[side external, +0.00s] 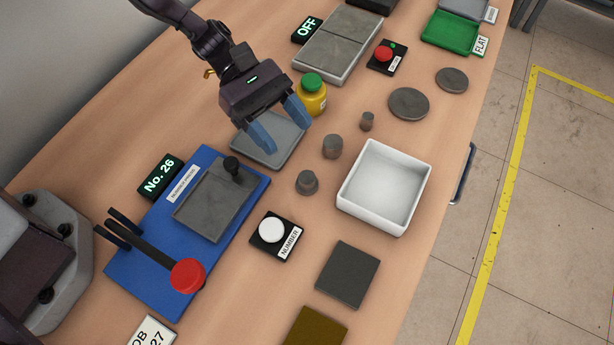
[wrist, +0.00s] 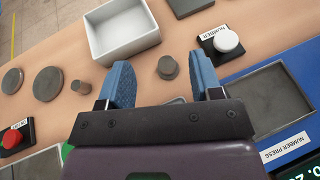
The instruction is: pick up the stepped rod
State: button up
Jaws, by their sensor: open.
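Several small grey metal pieces stand on the wooden table. The one nearest the white button (side external: 271,230) has a narrower section on a wider one and looks like the stepped rod (side external: 307,183); in the wrist view it (wrist: 167,67) appears between my fingers, beyond them. A plainer cylinder (side external: 332,147) and a smaller piece (side external: 367,121) stand farther back; the smaller one also shows in the wrist view (wrist: 81,87). My gripper (side external: 286,136) is open and empty, above the grey tray (side external: 285,156), apart from the rod. In the wrist view a finger likely hides the middle cylinder.
A white box (side external: 346,197) stands right of the metal pieces. A yellow jar with a green lid (side external: 312,82) is close behind my gripper. The blue press base (side external: 150,275) with its red-knobbed lever (side external: 188,275) lies left. Flat discs (side external: 408,103) and a dark square plate (side external: 348,274) lie nearby.

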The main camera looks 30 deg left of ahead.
aim_at(307, 177)
notch_tip(307, 177, down, 5)
jog(key=shift+f, duration=0.1)
jog(key=x, duration=0.5)
jog(key=shift+f, duration=0.25)
jog(key=c, duration=0.9)
